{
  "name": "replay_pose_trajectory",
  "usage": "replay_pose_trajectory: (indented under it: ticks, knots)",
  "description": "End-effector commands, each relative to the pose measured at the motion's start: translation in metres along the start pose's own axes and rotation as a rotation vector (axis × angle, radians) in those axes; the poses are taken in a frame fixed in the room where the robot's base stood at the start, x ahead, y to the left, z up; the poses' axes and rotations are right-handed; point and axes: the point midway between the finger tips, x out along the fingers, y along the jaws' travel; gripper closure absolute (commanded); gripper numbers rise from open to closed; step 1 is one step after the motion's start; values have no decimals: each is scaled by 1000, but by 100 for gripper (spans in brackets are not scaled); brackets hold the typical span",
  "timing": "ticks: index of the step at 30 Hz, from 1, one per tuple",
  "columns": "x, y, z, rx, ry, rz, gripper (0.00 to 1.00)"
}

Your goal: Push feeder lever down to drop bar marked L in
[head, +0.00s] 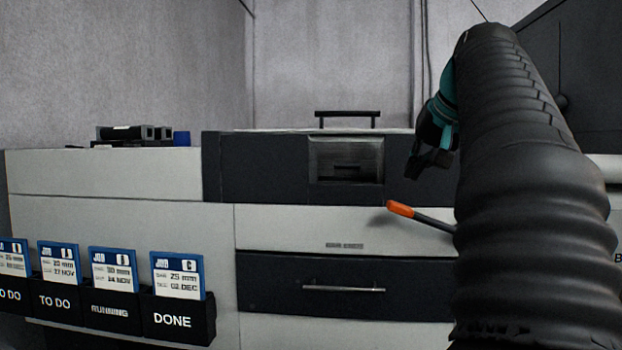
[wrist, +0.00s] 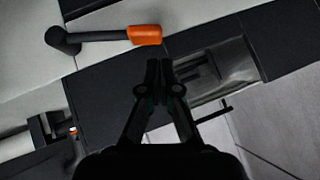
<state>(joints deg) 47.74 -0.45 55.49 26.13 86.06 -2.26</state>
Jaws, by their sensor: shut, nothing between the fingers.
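The feeder lever is a dark rod with an orange grip (head: 400,209), sticking out from the machine front at the right in the head view; my arm hides its base end. In the wrist view the whole lever (wrist: 145,35) shows, with a dark round pivot at its left end. My gripper (head: 418,172) is above and slightly right of the orange grip in the head view, apart from it. In the wrist view my gripper (wrist: 158,65) has its fingertips close together, shut and empty, just below the orange grip in the picture. No bar marked L can be made out.
A recessed window (head: 346,160) sits in the dark panel, with a black handle (head: 347,114) above. A drawer handle (head: 344,289) is below. Job cards stand in black holders (head: 178,318) at the lower left. Dark items (head: 133,133) lie on the left top.

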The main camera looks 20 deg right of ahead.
Motion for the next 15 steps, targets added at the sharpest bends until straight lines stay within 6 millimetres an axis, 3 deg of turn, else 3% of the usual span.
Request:
replay_pose_trajectory:
  ticks: [1, 3, 8, 15]
  knots:
    - [-12, 8, -16, 10, 17, 6, 100]
    - [-22, 14, -28, 16, 32, 7, 100]
    - [-33, 22, -40, 20, 49, 10, 100]
    - [-13, 23, -41, 20, 48, 7, 100]
